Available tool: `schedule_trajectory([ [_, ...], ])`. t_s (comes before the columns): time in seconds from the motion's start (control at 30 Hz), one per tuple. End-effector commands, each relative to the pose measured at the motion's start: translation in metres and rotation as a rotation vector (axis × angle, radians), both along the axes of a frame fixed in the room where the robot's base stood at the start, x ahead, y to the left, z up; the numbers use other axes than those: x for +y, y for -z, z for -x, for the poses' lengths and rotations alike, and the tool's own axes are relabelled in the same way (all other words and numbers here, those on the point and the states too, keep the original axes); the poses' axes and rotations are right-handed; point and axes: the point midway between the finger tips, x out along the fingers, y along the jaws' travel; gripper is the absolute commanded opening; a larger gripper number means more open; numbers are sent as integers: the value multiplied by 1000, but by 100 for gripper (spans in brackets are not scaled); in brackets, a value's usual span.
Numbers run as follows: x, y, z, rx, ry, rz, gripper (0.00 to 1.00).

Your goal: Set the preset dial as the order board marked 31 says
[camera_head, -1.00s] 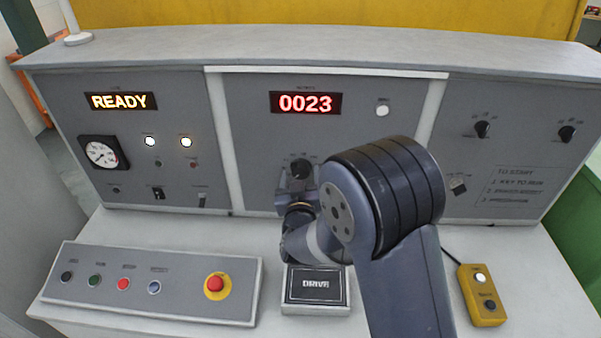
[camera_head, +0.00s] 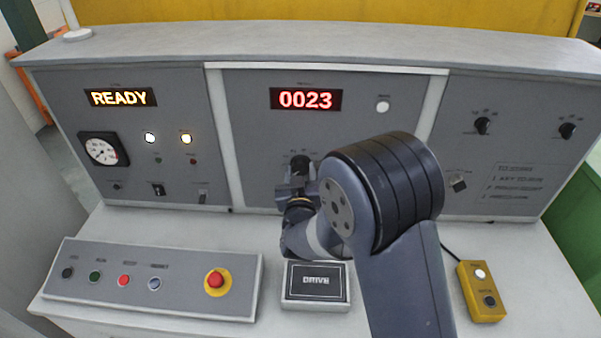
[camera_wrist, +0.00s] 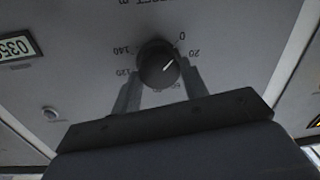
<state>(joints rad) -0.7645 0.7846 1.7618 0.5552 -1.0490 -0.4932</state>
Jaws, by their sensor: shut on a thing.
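The preset dial (camera_wrist: 157,65) is a round black knob with a white pointer line, on a grey panel. In the wrist view its printed scale appears upside down, and the pointer lies between the 0 and 20 marks. The dial also shows in the head view (camera_head: 300,164), below the red 0023 display. My gripper (camera_wrist: 163,88) is shut on the knob, with one finger on each side. In the head view my gripper (camera_head: 298,180) is partly hidden by my own wrist. I see no order board marked 31.
A DRIVE box (camera_head: 316,284) stands below my wrist. A sloped button box (camera_head: 150,283) with a red emergency button (camera_head: 215,280) is at left. A yellow pendant (camera_head: 482,293) lies at right. More knobs (camera_head: 482,126) are on the right panel.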

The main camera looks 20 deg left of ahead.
Motion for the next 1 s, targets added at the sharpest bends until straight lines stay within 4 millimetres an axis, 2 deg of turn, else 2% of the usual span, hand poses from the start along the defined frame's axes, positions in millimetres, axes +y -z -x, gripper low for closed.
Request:
schedule_trajectory([
  [0.27, 0, 5, 0, 14, -1, -71, 19],
  [1.0, -1, 5, 0, 122, -1, -515, 19],
])
